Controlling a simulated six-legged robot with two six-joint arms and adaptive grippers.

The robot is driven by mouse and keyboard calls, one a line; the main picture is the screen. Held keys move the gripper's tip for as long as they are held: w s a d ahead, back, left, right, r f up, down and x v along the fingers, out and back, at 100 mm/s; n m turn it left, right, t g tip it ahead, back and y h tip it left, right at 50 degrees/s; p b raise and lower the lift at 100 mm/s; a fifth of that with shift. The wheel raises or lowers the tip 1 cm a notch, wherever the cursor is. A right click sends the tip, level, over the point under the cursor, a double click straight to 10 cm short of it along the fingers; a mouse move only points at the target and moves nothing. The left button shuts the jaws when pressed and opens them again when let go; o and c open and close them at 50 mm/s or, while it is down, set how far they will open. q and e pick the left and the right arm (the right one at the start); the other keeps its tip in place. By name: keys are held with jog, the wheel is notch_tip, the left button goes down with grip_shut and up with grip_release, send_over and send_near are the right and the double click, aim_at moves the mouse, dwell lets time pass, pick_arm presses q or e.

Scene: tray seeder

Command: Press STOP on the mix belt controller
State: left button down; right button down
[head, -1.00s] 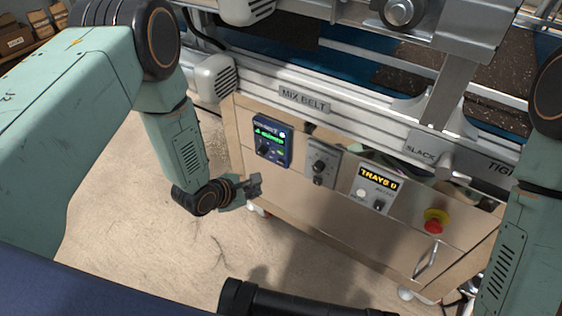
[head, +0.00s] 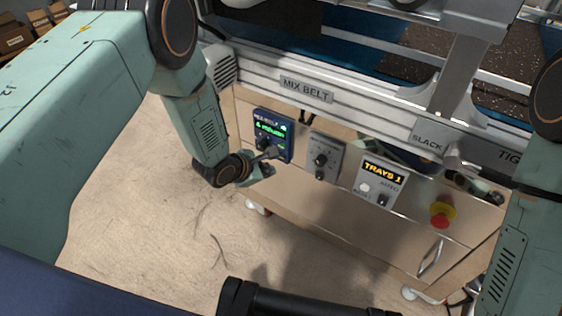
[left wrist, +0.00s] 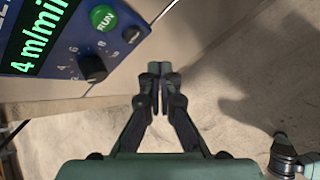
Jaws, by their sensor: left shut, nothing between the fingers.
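The mix belt controller (head: 272,135) is a blue box with a green lit display on the front panel, below the MIX BELT label (head: 306,90). In the left wrist view the controller (left wrist: 55,80) fills the upper left, tilted. Its display reads 4 m/min. A green RUN button (left wrist: 103,18) and a black speed knob (left wrist: 92,68) show; no STOP button can be made out. My left gripper (head: 270,160) is shut and empty, in front of the controller's lower part; contact cannot be told. In the left wrist view its fingertips (left wrist: 158,72) lie right of the knob. My right gripper is not in view.
Right of the controller are a grey knob box (head: 325,155), a tray counter (head: 382,180) reading TRAYS 1, and a red emergency stop (head: 441,216) on a yellow base. A metal drawer handle (head: 430,260) sticks out lower right.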

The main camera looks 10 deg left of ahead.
aim_at(282, 157)
pick_arm(q)
jog(key=shift+w+d, duration=0.25)
jog(key=shift+w, duration=0.4)
jog(key=shift+w+d, duration=0.2)
jog(key=shift+w, duration=0.4)
jog(key=shift+w, duration=0.1)
dwell(0.5)
jog(key=shift+w+d, duration=0.1)
jog(key=shift+w, duration=0.2)
jog(key=shift+w+d, duration=0.15)
jog(key=shift+w, duration=0.2)
dwell(0.9)
jog(key=shift+s, duration=0.15)
jog(key=shift+s+a+p, duration=0.25)
jog(key=shift+s+p, duration=0.3)
jog(key=shift+s, duration=0.05)
